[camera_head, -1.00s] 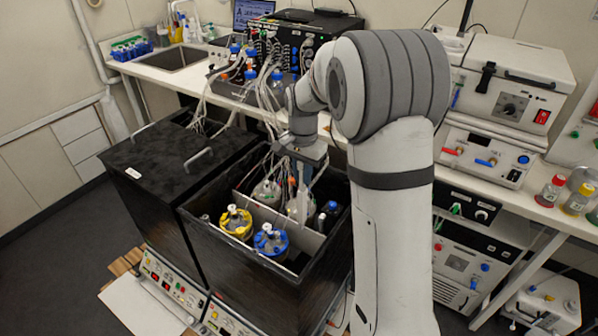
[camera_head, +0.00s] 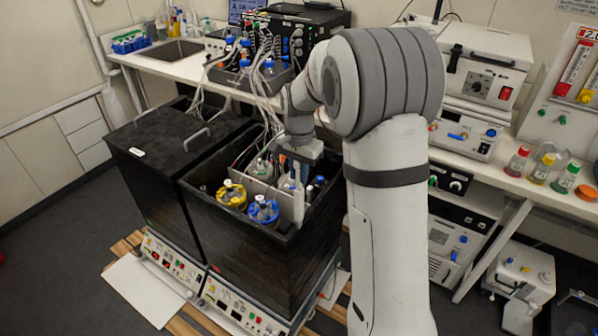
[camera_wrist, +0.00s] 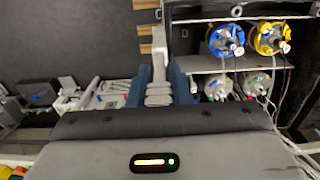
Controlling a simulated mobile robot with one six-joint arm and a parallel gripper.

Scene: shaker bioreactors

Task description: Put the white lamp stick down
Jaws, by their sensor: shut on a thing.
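The white lamp stick (camera_head: 298,206) hangs roughly upright from my gripper (camera_head: 296,160) in the head view. My gripper is shut on its upper part, over the right side of the open black shaker box (camera_head: 240,240). In the wrist view my gripper (camera_wrist: 158,88) has its two dark blue fingers on either side of the white stick (camera_wrist: 159,62). There the stick shows next to the box's edge, with dark floor to its left. The stick's lower end is not clear, and I cannot tell whether it touches the box.
Inside the box stand a yellow-capped bottle (camera_head: 231,193), a blue-capped bottle (camera_head: 263,210) and others with tubes. A closed black box (camera_head: 165,150) adjoins on the left. The bench (camera_head: 470,165) with instruments runs behind. Dark floor (camera_head: 60,260) is free at left.

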